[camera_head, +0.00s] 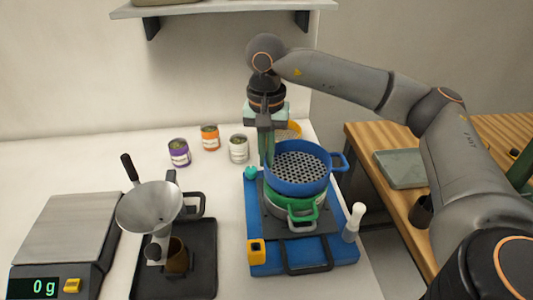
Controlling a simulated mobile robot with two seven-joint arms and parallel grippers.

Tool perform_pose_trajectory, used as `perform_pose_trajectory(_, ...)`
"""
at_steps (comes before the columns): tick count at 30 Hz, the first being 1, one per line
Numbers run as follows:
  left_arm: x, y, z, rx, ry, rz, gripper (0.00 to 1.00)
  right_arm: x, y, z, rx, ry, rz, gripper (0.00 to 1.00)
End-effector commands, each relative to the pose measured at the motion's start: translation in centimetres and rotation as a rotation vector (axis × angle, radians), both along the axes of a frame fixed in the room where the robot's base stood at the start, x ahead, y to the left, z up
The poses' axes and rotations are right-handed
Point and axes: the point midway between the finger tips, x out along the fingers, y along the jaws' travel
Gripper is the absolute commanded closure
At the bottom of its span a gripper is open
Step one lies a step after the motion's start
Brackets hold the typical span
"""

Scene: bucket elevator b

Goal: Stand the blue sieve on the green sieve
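The blue sieve (299,171) is a round pan with a perforated grey bottom and a blue handle on its right side. It sits over the green sieve (283,207), slightly tilted or offset; I cannot tell whether it is fully seated. The green sieve, with a green front handle, stands on a grey plate of the blue shaker base. My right gripper (267,158) points down at the blue sieve's left rim, its fingers close together there. The sieve's left handle is hidden behind the fingers. My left gripper is not in view.
A scale (68,237) reading 0 g and a metal funnel (150,207) on a black stand are at the left. Purple (179,152), orange (210,138) and white (239,148) cans stand behind. A white-handled brush (354,222) stands at the right of the base.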

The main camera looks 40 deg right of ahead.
Motion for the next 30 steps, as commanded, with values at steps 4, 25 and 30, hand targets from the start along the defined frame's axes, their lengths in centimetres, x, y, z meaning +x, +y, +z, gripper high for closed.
perform_pose_trajectory(4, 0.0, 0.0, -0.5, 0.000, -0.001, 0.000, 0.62, 0.0, 0.0, -0.6, 0.000, 0.000, 0.001, 1.00)
perform_pose_trajectory(25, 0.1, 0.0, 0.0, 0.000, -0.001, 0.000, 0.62, 0.0, 0.0, -0.1, 0.000, 0.000, 0.001, 0.66)
perform_pose_trajectory(30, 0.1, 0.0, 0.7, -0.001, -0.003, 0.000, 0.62, 0.1, 0.1, 1.7, 0.001, -0.004, 0.000, 0.66)
